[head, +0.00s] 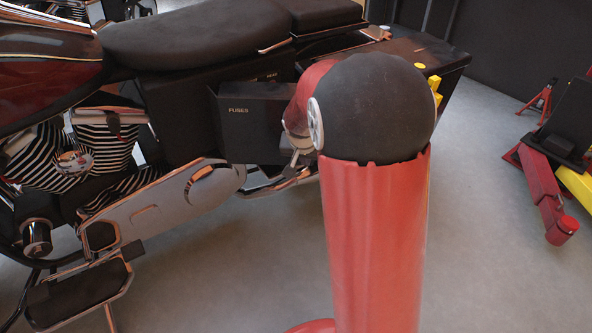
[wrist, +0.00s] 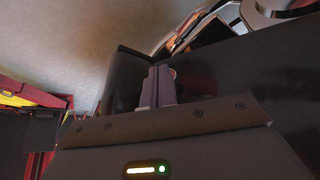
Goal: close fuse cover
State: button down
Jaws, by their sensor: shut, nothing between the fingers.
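The fuse cover (head: 252,112) is a dark panel lettered FUSES on the side of the motorcycle (head: 185,100), below the seat. In the head view its left edge stands out from the bodywork, so it looks partly open.
Chrome parts and a footboard (head: 80,285) jut out low at the left. A chrome pipe (head: 275,182) runs below the cover. A red and yellow lift (head: 548,195) stands at the right. Grey floor (head: 215,275) is clear in front of the motorcycle.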

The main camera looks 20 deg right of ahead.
jog(key=w+d+n+p, duration=0.1)
jog(key=w, duration=0.2)
jog(key=w+d+n+y+p, duration=0.1)
jog(key=w+n, duration=0.1)
jog(key=w, duration=0.2)
jog(key=w+d+r+n+y+p, duration=0.1)
jog(key=w+n, duration=0.1)
jog(key=w, duration=0.2)
jog(key=shift+d+t+p, duration=0.15)
jog(key=shift+t+p, duration=0.25)
jog(key=shift+w+r+n, duration=0.15)
jog(key=shift+w+n, duration=0.35)
jog(key=shift+w, duration=0.4)
